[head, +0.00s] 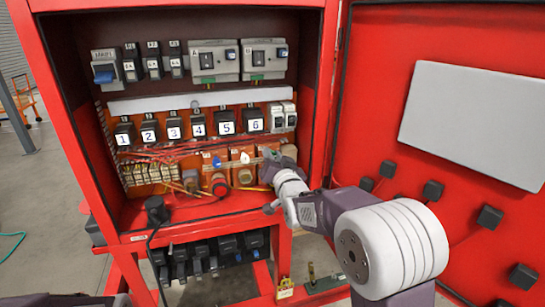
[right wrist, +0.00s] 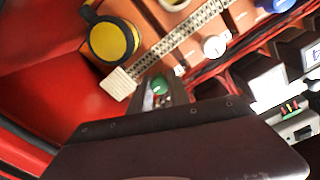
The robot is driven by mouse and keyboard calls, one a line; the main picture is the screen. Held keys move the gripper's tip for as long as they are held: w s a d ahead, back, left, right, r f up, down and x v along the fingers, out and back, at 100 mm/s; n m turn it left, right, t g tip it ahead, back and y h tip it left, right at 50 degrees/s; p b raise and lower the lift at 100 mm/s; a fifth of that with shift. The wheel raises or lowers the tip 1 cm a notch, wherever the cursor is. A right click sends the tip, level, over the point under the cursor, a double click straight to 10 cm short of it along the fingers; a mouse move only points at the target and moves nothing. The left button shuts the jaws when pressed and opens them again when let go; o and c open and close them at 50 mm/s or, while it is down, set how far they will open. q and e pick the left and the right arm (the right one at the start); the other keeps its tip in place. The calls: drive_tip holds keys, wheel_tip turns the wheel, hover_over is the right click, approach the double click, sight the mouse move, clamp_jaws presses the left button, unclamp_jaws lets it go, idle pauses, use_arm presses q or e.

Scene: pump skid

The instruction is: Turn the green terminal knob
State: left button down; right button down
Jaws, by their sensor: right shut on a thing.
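The green terminal knob (right wrist: 158,87) shows in the right wrist view at the tip of my right gripper (right wrist: 161,98). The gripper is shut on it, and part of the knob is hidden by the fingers. In the head view my right gripper (head: 273,168) reaches into the lower right of the open red cabinet, at the right end of the knob row, and hides the green knob there. A blue knob (head: 216,161) and a white knob (head: 244,158) are to its left. My left gripper is not in view.
A red button (head: 220,188) and a yellow button (head: 245,177) sit just below the knobs. Numbered breakers (head: 198,124) line the row above. The open red door (head: 390,110) stands close on the right. A black plug with a cable (head: 157,209) is at lower left.

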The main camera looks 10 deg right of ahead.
drive_tip(key=n+b, duration=0.2)
drive_tip(key=n, duration=0.1)
drive_tip(key=shift+f+b, duration=0.25)
drive_tip(key=shift+b, duration=0.15)
drive_tip(key=n+b, duration=0.3)
drive_tip(key=n, duration=0.1)
drive_tip(key=shift+n, duration=0.4)
drive_tip(key=n+b, duration=0.3)
drive_tip(key=n, duration=0.2)
drive_tip(key=shift+r+n, duration=0.1)
drive_tip(key=shift+n, duration=0.2)
drive_tip(key=n+b, duration=0.1)
drive_tip(key=n, duration=0.2)
drive_tip(key=shift+y+b, duration=0.3)
drive_tip(key=shift+b, duration=0.1)
drive_tip(key=shift+n+b, duration=0.4)
drive_tip(key=shift+n, duration=0.4)
drive_tip(key=shift+r, duration=0.15)
drive_tip(key=c, duration=1.2)
unclamp_jaws()
drive_tip(key=shift+c, duration=0.2)
